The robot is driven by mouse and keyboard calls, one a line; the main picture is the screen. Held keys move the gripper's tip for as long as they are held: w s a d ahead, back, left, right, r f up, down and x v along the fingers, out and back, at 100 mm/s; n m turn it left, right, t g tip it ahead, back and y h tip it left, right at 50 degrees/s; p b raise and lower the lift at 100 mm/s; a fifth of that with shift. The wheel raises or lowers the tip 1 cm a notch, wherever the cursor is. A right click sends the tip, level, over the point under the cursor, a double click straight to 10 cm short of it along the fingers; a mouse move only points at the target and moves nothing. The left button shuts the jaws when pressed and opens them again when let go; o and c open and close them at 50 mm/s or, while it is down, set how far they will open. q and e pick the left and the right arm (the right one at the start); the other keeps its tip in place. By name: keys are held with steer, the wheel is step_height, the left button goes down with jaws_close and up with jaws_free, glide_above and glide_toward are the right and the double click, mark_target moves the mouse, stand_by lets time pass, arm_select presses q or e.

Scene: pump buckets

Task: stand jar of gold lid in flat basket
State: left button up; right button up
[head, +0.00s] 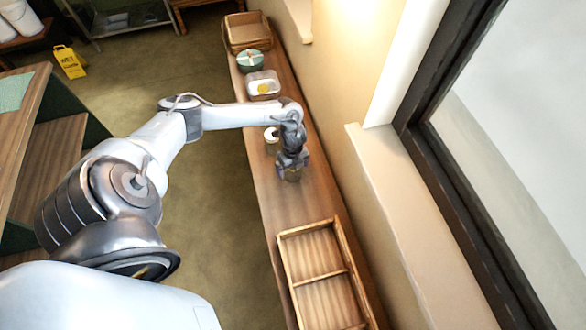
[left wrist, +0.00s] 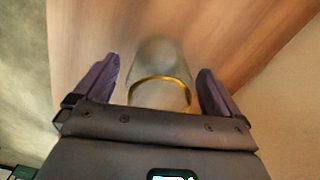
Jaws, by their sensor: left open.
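The jar of gold lid (head: 292,175) stands on the long wooden counter, below my left gripper (head: 293,160). In the left wrist view the clear jar (left wrist: 158,52) shows a gold ring and lies between the two open fingers of the left gripper (left wrist: 156,68). A gap shows on each side, so the fingers are apart from it. A shallow, flat wooden basket (head: 312,278) with a divider and two empty compartments lies nearer on the counter. My right gripper is not in view.
Another wooden basket (head: 246,30) stands at the counter's far end. Before it come a teal bowl (head: 250,61), a clear container with something yellow (head: 263,86) and a small white-topped jar (head: 271,134). A wall runs along the right. The counter between jar and divided basket is clear.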

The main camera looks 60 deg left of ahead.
arm_select(q)
steer(key=shift+f, duration=0.3)
steer(key=c, duration=1.3)
steer(key=shift+r, duration=0.15)
